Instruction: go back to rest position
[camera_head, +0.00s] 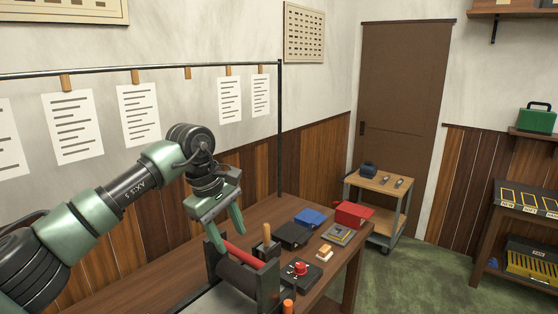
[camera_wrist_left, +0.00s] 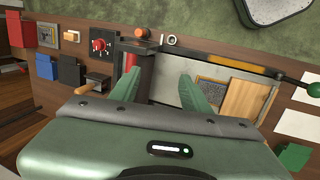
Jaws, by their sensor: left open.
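My left gripper (camera_head: 226,232) is open, with its green fingers pointing down over the dark machine (camera_head: 247,281) on the wooden table. The wrist view shows the two fingers apart (camera_wrist_left: 159,76), with nothing held between them. A red roller (camera_head: 243,256) on the machine lies just below the fingertips in the head view. I cannot tell whether a finger touches the machine. My left arm (camera_head: 125,190) reaches in from the left, bent at the wrist. My right gripper is not in view.
On the table (camera_head: 190,257) are a black box (camera_head: 294,236), a blue box (camera_head: 310,217), a red box (camera_head: 353,213) and a red-knobbed block (camera_head: 300,269). A metal rail with hanging sheets (camera_head: 138,113) runs behind my arm. A cart (camera_head: 381,207) stands beyond; green floor is open at right.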

